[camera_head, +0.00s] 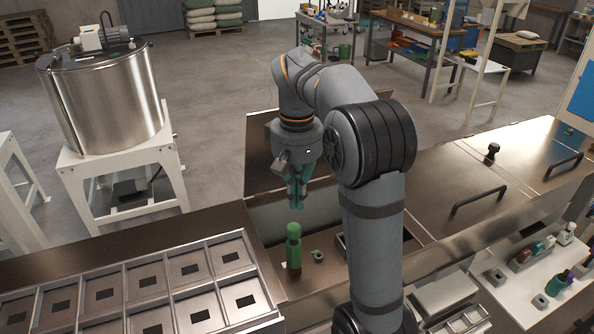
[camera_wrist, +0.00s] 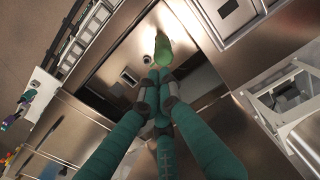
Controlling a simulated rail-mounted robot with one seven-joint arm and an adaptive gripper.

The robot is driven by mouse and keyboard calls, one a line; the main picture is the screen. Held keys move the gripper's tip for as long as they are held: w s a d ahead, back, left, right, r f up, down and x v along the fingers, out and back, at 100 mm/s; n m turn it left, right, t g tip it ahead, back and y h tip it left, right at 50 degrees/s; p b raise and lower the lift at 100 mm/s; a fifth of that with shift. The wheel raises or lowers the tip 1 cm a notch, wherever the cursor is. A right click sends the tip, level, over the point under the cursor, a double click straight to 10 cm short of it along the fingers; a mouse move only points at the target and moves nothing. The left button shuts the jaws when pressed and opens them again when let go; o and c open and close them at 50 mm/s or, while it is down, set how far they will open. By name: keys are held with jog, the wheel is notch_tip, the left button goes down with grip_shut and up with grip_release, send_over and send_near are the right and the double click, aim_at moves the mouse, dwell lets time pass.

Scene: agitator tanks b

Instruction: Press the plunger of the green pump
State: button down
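The green pump (camera_head: 293,252) stands upright in the sunken bay of the metal counter, with a rounded green top. In the wrist view the green pump (camera_wrist: 162,50) shows just beyond the fingertips. My gripper (camera_head: 297,202) hangs above the pump with its teal fingers pointing down, apart from it. In the wrist view my gripper (camera_wrist: 159,75) has its fingertips drawn together, with nothing seen between them. The plunger cannot be told apart from the rest of the green top.
A small ringed part (camera_head: 317,256) sits right of the pump. A divided tray (camera_head: 180,262) lies to the left on the counter. A raised lid (camera_head: 262,160) stands behind the bay. A steel tank (camera_head: 105,95) stands at the back left. Black handles (camera_head: 478,201) rise on the right.

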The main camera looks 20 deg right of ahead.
jog(key=shift+r+p, duration=0.65)
jog(key=shift+r, duration=2.05)
